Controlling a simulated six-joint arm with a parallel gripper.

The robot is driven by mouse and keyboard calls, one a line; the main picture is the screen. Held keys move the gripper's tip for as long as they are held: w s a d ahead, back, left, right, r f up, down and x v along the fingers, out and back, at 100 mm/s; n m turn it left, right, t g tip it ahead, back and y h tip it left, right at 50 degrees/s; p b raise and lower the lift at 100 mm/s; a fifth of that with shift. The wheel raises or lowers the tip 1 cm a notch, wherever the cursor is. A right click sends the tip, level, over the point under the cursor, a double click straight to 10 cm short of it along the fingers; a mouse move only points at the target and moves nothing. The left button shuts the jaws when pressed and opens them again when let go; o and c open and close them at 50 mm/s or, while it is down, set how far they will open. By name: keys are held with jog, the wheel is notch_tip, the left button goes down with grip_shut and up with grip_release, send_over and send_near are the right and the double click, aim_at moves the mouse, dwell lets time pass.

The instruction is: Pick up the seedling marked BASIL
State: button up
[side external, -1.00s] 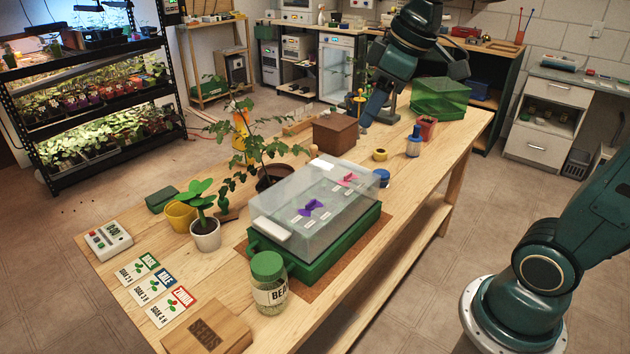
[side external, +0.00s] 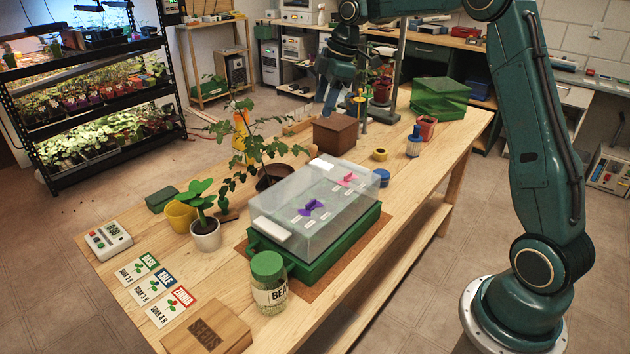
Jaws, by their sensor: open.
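A green propagator tray (side external: 318,262) stands on the bench under a clear lid (side external: 285,195). Under the lid are a purple piece (side external: 312,207), a pink piece (side external: 346,179) and several small white labels, too small to read. A card (side external: 141,269) that appears to read BASIL lies at the bench's left. A leafy green seedling in a white pot (side external: 206,236) stands left of the tray; I see no readable name on it. My gripper (side external: 329,108) is open, pointing down, above and behind the brown box, well away from the tray and the potted seedling.
A tall plant in a brown pot (side external: 277,177) stands behind the tray. A jar (side external: 270,292) stands at its front corner. The brown box (side external: 335,131), a yellow ring (side external: 380,154), a blue-topped bottle (side external: 414,144) and a green crate (side external: 440,99) stand farther back. The bench's right edge is clear.

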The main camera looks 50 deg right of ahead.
jog(key=w+d+f+n, duration=0.4)
jog(key=w+d+f, duration=0.1)
jog(key=d+f, duration=0.6)
notch_tip(320, 180, down, 2)
jog(key=shift+f+g+y, duration=0.2)
jog(key=shift+g+y, duration=0.2)
jog(key=shift+w, duration=0.1)
jog(key=x, duration=0.8)
jog(key=shift+f, duration=0.3)
jog(key=shift+w+f, duration=0.1)
jog(key=shift+a+x, duration=0.2)
jog(key=shift+x, duration=2.35)
jog(key=shift+w, duration=0.1)
